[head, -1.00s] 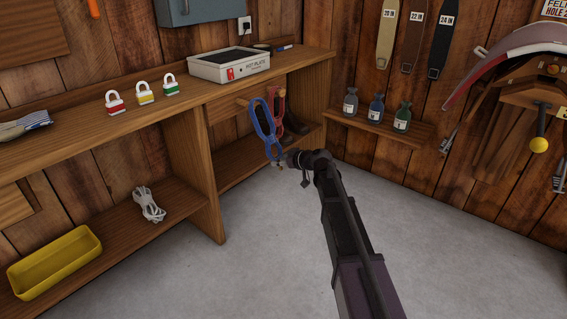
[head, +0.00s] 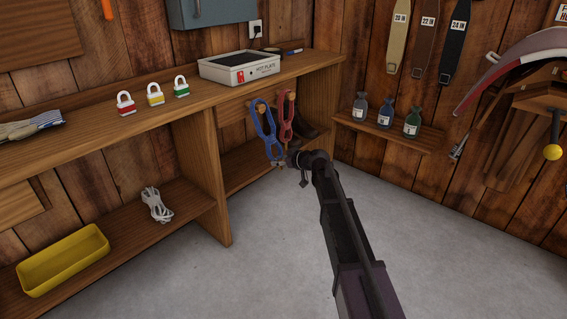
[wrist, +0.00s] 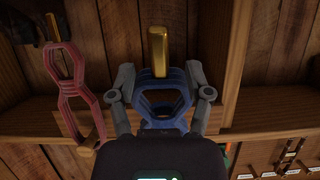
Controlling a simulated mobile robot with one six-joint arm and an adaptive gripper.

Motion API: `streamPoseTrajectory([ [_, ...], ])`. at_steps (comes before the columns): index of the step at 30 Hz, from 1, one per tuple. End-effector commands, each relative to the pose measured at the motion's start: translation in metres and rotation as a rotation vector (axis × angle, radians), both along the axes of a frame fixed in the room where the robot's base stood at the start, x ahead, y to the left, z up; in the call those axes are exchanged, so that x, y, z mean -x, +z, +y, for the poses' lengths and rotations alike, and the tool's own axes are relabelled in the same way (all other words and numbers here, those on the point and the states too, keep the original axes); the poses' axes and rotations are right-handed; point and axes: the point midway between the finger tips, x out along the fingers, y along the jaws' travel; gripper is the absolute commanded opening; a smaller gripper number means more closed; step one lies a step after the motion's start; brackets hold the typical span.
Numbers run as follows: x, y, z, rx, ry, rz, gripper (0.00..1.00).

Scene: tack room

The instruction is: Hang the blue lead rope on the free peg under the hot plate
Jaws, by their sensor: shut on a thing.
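The blue lead rope (head: 266,132) hangs in a bundle below the white hot plate (head: 240,69), in front of the shelf unit. In the head view my gripper (head: 285,158) is partly hidden by my arm.
A red lead rope (head: 286,118) hangs just right of the blue one, apart from it. A dark boot (head: 305,129) stands behind. Padlocks (head: 155,95) stand on the bench; a yellow bin (head: 62,262) and white cord (head: 156,205) are on the lower shelf. The floor is open.

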Motion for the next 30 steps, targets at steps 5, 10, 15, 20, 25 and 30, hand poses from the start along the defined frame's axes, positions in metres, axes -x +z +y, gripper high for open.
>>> streamPoseTrajectory([
  [5, -0.0041, -0.0052, 0.0050, 0.000, 0.000, 0.000, 0.04],
  [10, -0.0060, -0.0082, 0.0077, 0.001, 0.001, 0.002, 0.04],
  [15, -0.0065, -0.0095, 0.0085, 0.002, 0.001, 0.002, 0.04],
  [20, -0.0064, -0.0098, 0.0084, 0.003, 0.001, 0.002, 0.04],
  [25, -0.0061, -0.0101, 0.0082, 0.005, 0.002, 0.002, 0.03],
  [30, -0.0058, -0.0103, 0.0080, 0.006, 0.002, 0.003, 0.03],
])
